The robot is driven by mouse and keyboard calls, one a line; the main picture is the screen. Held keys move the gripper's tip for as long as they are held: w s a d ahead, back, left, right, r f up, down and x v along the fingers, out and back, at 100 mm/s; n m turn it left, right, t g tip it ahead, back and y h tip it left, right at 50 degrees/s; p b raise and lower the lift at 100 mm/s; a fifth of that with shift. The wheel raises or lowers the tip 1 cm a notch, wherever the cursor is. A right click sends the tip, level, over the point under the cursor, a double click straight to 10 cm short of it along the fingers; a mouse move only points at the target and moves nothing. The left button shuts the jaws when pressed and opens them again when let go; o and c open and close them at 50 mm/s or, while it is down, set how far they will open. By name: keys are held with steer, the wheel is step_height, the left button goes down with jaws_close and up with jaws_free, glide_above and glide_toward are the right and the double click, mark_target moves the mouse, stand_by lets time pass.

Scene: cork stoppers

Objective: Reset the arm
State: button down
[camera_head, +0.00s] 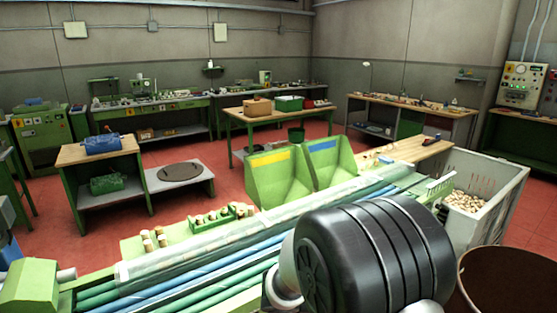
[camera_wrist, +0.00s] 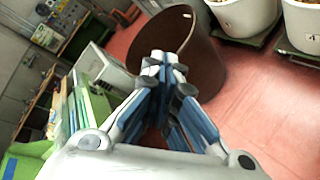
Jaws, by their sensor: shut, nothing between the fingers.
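My gripper (camera_wrist: 163,60) shows in the wrist view, with its blue and grey fingers closed together and nothing held between them. It hangs in the air in front of a large dark brown bin (camera_wrist: 195,58). In the head view a big black ribbed part of my arm (camera_head: 372,250) fills the lower right and hides part of the green machine (camera_head: 230,240). The fingers do not show in the head view.
A grey crate of corks (camera_head: 468,202) stands to the right, beside the brown bin (camera_head: 505,280). Corks (camera_head: 155,238) stand on the machine's left. Two green hoppers (camera_head: 278,178) stand behind it. White tubs (camera_wrist: 243,15) sit at the wrist view's top right. Red floor between is clear.

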steer(key=s+r+m+g+y, duration=0.1)
steer(key=s+r+m+y, duration=0.2)
steer(key=s, duration=0.5)
steer(key=s+r+m+g+y, duration=0.1)
steer(key=s+m+y, duration=0.2)
steer(key=s+y, duration=0.35)
steer(key=s+a+r+m+t+y, duration=0.2)
steer(key=s+a+m+t+y, duration=0.1)
steer(key=s+a, duration=0.4)
steer(key=a+t+y, duration=0.1)
steer(key=a, duration=0.1)
steer(key=shift+s+a+r+t+y, duration=0.3)
steer(key=shift+s+a+r+y, duration=0.05)
steer(key=shift+r, duration=0.05)
